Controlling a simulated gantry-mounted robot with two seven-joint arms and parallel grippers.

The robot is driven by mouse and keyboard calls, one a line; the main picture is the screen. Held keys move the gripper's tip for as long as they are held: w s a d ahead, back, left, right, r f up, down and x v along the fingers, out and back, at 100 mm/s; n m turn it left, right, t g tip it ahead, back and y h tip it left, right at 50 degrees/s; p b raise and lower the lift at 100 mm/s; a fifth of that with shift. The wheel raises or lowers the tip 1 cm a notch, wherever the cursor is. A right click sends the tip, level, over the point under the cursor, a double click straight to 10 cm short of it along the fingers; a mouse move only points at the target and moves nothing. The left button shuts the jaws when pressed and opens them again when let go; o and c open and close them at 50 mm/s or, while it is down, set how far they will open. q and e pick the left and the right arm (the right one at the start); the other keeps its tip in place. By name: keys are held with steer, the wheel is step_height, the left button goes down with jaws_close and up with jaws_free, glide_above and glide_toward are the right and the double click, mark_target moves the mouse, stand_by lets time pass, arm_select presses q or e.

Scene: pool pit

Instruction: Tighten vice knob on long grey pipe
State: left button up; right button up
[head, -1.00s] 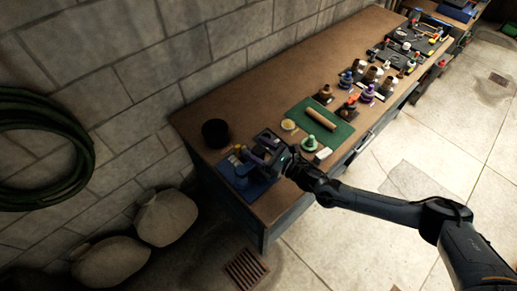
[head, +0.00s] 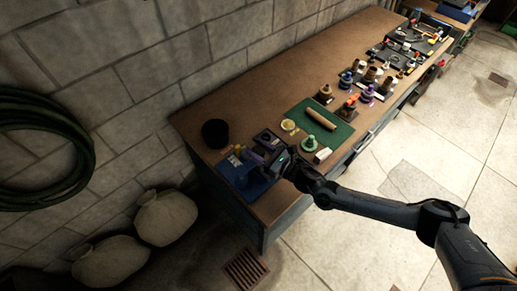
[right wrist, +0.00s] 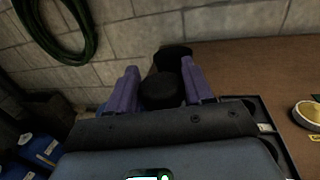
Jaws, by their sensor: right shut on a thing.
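The knob's lower part is hidden behind my gripper body. I cannot make out a long grey pipe; the gripper covers part of the fixture. My left gripper is not in view.
A black pot (head: 215,133) stands behind the fixture near the wall. A green mat (head: 335,134) with a tan roller (head: 320,120) lies to the right, with a round yellow-topped item (head: 289,125) beside it. Several small tools fill the bench's far end. Its back strip is clear.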

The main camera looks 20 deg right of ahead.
steer(key=m+t+h+p, duration=0.1)
steer(key=h, duration=0.1)
steer(key=m+h+p, duration=0.1)
steer(key=shift+a+r+m+t+h, duration=0.1)
steer(key=shift+a+m+t+h, duration=0.05)
steer(key=shift+m+t+h, duration=0.25)
steer(key=m+h+p, duration=0.1)
steer(key=h, duration=0.1)
steer(key=m+t+h+p, duration=0.1)
steer(key=m+h, duration=0.1)
steer(key=h, duration=0.1)
steer(key=shift+m, duration=0.3)
steer(key=m+h+p, duration=0.1)
steer(key=m+h, duration=0.2)
steer(key=h, duration=0.2)
steer(key=shift+g+p, duration=0.3)
steer(key=shift+p, duration=0.05)
steer(key=shift+m+g+h, duration=0.4)
steer(key=shift+m+h, duration=0.3)
steer(key=shift+h, duration=0.6)
steer(key=o, duration=1)
steer(key=shift+w, duration=0.1)
steer(key=shift+c, duration=0.2)
